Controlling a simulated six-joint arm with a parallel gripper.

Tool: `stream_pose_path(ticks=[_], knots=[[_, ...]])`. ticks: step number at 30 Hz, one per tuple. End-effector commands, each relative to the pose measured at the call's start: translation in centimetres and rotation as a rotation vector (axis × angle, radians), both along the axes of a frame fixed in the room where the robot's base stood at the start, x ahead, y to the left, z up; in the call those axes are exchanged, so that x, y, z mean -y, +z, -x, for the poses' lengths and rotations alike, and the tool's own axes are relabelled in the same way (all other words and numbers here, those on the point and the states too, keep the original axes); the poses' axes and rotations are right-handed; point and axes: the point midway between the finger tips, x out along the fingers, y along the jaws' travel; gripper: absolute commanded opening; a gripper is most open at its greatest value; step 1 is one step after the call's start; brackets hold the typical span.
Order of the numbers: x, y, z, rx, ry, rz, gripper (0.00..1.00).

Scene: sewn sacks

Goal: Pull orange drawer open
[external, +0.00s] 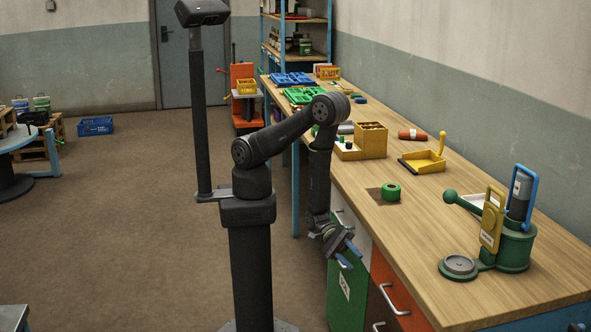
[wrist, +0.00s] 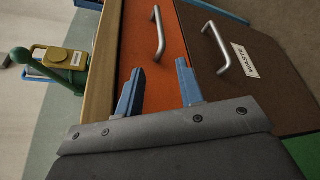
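The orange drawer (external: 386,280) is in the front of the wooden workbench, beside a green panel. It fills the upper middle of the wrist view (wrist: 172,58), with its silver bar handle (wrist: 158,32) standing out from the front. The drawer front looks flush with the bench. The handle also shows in the external view (external: 392,301). My gripper (external: 350,257) hangs in front of the bench, left of the orange drawer in the external view. Its two blue fingers (wrist: 159,80) are apart with nothing between them. The handle lies beyond the fingertips, untouched.
A brown front (wrist: 250,70) with its own handle (wrist: 217,48) and a white label adjoins the orange drawer. A green device (external: 514,246) stands on the bench (external: 440,260).

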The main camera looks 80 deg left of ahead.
Motion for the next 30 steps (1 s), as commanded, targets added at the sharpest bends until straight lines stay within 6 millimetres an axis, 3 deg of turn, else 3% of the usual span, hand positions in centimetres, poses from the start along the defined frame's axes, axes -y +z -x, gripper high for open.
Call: stream_pose_path(ticks=[5, 21, 30], knots=[[1.3, -0.5, -0.4, 0.002, -0.002, 0.000, 0.34], [11.8, -2.9, -4.0, 0.001, -0.002, 0.001, 0.34], [15.5, -3.7, -5.3, 0.001, -0.001, -0.001, 0.34]])
